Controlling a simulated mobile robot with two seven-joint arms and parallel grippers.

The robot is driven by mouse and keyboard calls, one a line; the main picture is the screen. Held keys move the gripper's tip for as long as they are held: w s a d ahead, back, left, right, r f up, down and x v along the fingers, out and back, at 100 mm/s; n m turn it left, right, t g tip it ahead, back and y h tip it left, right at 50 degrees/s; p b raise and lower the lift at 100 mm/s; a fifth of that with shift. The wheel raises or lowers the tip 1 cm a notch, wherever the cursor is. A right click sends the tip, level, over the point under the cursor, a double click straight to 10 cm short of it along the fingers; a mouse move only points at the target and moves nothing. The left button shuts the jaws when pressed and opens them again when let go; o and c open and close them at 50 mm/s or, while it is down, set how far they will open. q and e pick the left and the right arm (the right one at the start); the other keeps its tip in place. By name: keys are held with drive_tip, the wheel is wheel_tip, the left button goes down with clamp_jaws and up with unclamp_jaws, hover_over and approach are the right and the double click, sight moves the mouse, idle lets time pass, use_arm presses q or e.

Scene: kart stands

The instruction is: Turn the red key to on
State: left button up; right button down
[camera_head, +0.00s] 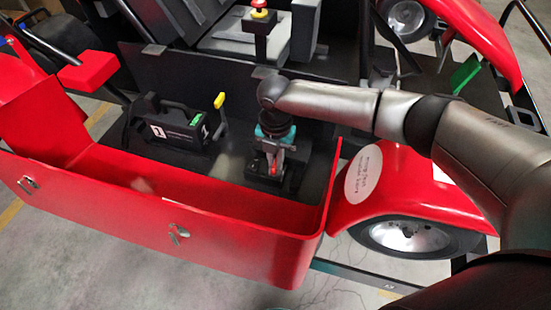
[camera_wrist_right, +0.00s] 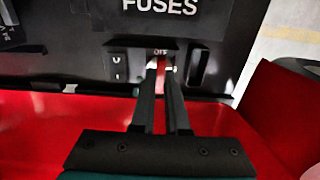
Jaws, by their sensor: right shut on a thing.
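The red key (camera_wrist_right: 160,82) stands upright between my right fingertips in the right wrist view, just below a small label that seems to read OFF. It also shows as a small red patch under the gripper in the head view. My right gripper (camera_wrist_right: 161,72) is shut on the key, with one dark finger on each side of it. In the head view the right gripper (camera_head: 272,165) points down into the red open compartment. The key's lower part and the switch around it are partly hidden by the fingers. My left gripper is not in view.
A black panel marked FUSES (camera_wrist_right: 195,22) lies behind the key, with a small switch (camera_wrist_right: 117,66) to its left. The red compartment wall (camera_head: 200,215) rises close in front. A red fender (camera_head: 415,185) is at right.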

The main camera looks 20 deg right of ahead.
drive_tip(key=shift+r+m+p, duration=0.1)
drive_tip(key=shift+m+p, duration=1.6)
drive_tip(key=shift+m, duration=0.6)
drive_tip(key=shift+m+p, duration=0.3)
drive_tip(key=shift+m, duration=0.3)
drive_tip(key=shift+s+m+p, duration=0.1)
drive_tip(key=shift+m+p, duration=0.35)
drive_tip(key=shift+m, duration=0.15)
drive_tip(key=shift+m+p, duration=0.65)
drive_tip(key=shift+m, duration=0.45)
drive_tip(key=shift+m+p, duration=0.6)
drive_tip(key=shift+m, duration=0.7)
